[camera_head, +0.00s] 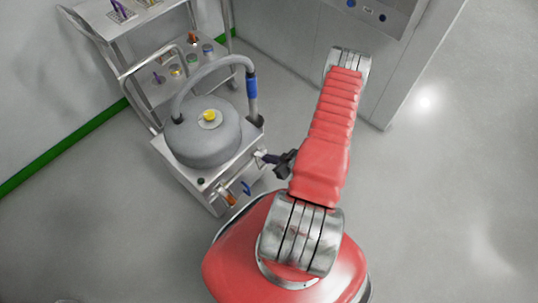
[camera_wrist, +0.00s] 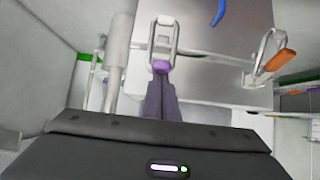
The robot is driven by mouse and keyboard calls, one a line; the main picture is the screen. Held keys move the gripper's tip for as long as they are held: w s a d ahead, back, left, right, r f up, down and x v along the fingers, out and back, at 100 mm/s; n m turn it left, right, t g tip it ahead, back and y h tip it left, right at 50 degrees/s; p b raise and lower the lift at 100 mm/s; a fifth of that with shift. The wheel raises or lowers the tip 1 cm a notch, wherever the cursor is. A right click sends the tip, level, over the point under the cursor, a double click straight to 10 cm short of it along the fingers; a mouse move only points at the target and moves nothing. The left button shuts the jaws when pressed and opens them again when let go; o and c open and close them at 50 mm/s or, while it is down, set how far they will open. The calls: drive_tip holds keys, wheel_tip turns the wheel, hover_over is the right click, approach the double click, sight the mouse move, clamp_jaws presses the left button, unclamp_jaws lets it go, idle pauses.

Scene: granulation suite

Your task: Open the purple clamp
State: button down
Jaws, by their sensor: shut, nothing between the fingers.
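The purple clamp's grip (camera_wrist: 161,66) sits at the end of a metal loop (camera_wrist: 176,38) in the wrist view. My gripper (camera_wrist: 162,82) is shut, its dark fingers together and pointing at the purple grip. The fingertips are right at it in the picture; whether they touch it I cannot tell. In the head view my gripper (camera_head: 266,158) is at the right side of the steel cart (camera_head: 212,186). There the purple clamp is too small or hidden to make out.
An orange-gripped clamp (camera_wrist: 279,60) stands to the right, and a blue handle (camera_wrist: 218,13) above. A grey round vessel (camera_head: 205,138) with a hose sits on the cart. Shelves (camera_head: 150,95) with small items stand behind. Floor on the right (camera_head: 430,200) is clear.

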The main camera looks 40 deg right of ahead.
wheel_tip(320, 180, down, 7)
drive_tip(key=s+t, duration=0.2)
drive_tip(key=shift+t, duration=0.4)
idle(0.3)
idle(0.4)
drive_tip(key=shift+s, duration=0.1)
drive_tip(key=f+v, duration=0.2)
drive_tip(key=v, duration=0.9)
drive_tip(key=shift+s+d+r, duration=0.15)
drive_tip(key=shift+s, duration=0.45)
idle(0.5)
